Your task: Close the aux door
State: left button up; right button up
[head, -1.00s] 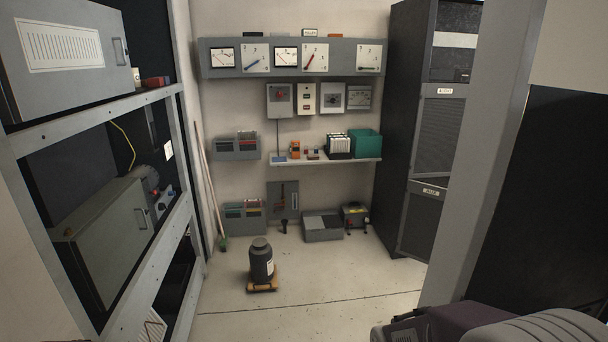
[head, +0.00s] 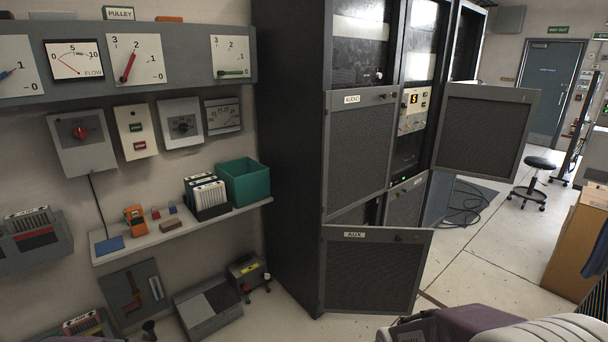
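The aux door (head: 372,275) is a dark mesh panel with a light frame and an AUX label, low on the dark rack (head: 290,140) in the middle of the head view. It stands open, its right side swung out from the rack front, with a dark gap above its top edge. A small dark knob shows near its top right corner. Its lower edge is close to the floor. Neither of my grippers is in view.
Another mesh door (head: 485,132) stands open on the neighbouring rack. A shelf (head: 185,229) with a teal bin (head: 244,182) is at left. A stool (head: 532,180) stands on open floor at right, beside cables (head: 463,207).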

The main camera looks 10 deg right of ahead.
aim_at(364, 270)
jog(key=i+l+z, duration=0.2)
jog(key=i, duration=0.85)
jog(key=i+l+z, duration=0.15)
jog(key=i, duration=0.9)
jog(key=i+l+z, duration=0.45)
jog(key=k+j, duration=0.05)
